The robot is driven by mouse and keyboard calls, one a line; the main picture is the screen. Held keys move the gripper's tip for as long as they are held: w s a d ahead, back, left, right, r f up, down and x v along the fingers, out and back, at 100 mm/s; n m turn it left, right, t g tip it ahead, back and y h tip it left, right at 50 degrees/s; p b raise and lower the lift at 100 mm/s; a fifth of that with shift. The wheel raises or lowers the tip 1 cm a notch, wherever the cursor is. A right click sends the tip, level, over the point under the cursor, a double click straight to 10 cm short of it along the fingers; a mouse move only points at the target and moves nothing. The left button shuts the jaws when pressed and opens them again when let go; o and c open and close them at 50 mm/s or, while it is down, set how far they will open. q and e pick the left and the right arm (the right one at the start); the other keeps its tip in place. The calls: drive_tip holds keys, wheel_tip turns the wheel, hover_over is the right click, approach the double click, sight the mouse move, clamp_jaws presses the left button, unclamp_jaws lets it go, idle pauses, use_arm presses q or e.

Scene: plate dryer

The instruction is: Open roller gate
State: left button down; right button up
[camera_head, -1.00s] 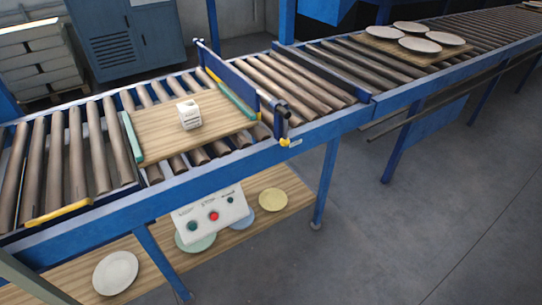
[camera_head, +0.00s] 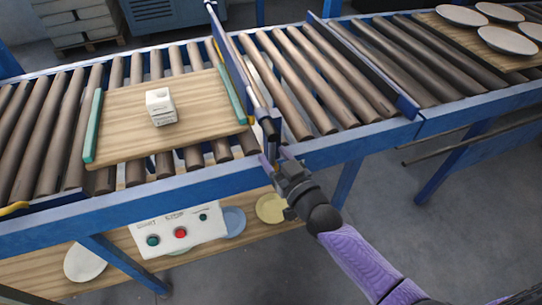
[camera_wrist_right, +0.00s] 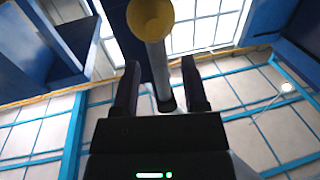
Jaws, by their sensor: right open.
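The blue roller gate (camera_head: 236,68) stands across the conveyor at the right end of the wooden board. A dark handle end (camera_head: 268,128) shows at its near end, by the front rail. My right gripper (camera_head: 276,160) is open just below this near end, at the front rail. In the right wrist view a grey rod (camera_wrist_right: 158,72) with a yellow round end (camera_wrist_right: 150,18) lies between the two open fingers of the right gripper (camera_wrist_right: 160,65). I cannot tell whether the fingers touch the rod. My left gripper is not in view.
The wooden board (camera_head: 130,105) with teal edges carries a white block (camera_head: 161,106) on the rollers. Several plates (camera_head: 461,16) sit on another board at the far right. A control panel (camera_head: 178,232) with buttons hangs below the front rail; plates lie on a lower shelf.

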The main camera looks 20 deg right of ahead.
drive_tip(key=shift+x, duration=0.85)
clamp_jaws()
idle(0.8)
